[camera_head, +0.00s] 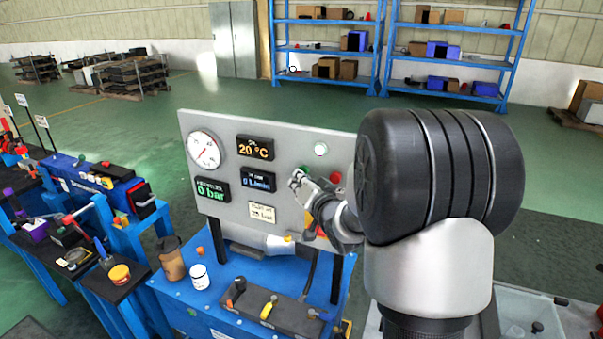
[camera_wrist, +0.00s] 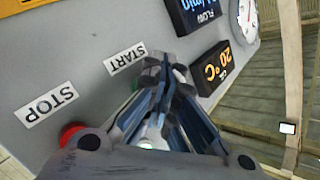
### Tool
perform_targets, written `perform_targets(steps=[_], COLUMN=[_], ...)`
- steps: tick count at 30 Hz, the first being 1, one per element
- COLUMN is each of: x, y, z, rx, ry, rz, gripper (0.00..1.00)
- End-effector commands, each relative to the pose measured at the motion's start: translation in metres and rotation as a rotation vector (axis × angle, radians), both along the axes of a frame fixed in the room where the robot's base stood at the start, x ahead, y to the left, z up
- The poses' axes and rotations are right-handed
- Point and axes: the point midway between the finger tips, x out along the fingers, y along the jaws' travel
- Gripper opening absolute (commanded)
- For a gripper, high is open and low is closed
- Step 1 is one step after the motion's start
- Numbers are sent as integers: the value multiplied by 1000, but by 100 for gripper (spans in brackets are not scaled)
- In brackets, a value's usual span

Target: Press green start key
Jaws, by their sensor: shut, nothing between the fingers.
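The grey control panel (camera_head: 222,140) stands upright on a blue bench. My gripper (camera_head: 297,181) is shut and empty, with its fingertips close in front of the panel, right of the flow display. In the wrist view my gripper (camera_wrist: 160,72) points at the panel beside the START label (camera_wrist: 126,58). A sliver of the green start key (camera_wrist: 135,84) shows at the edge of the fingers; the rest is hidden behind them. I cannot tell whether the fingertips touch it. The red stop key (camera_wrist: 72,135) sits near the STOP label (camera_wrist: 46,103), apart from the fingers.
A brown cup (camera_head: 172,262) and a white jar (camera_head: 199,277) stand on the bench below. Blue shelves (camera_head: 325,48) stand far behind.

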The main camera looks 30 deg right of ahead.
Motion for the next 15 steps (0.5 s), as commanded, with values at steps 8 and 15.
perform_targets(steps=[8, 15], x=[-2, -10], y=[2, 12], z=[0, 0], rx=[0, -1], ry=[-2, -1], rz=[-1, 0], gripper=[0, 0])
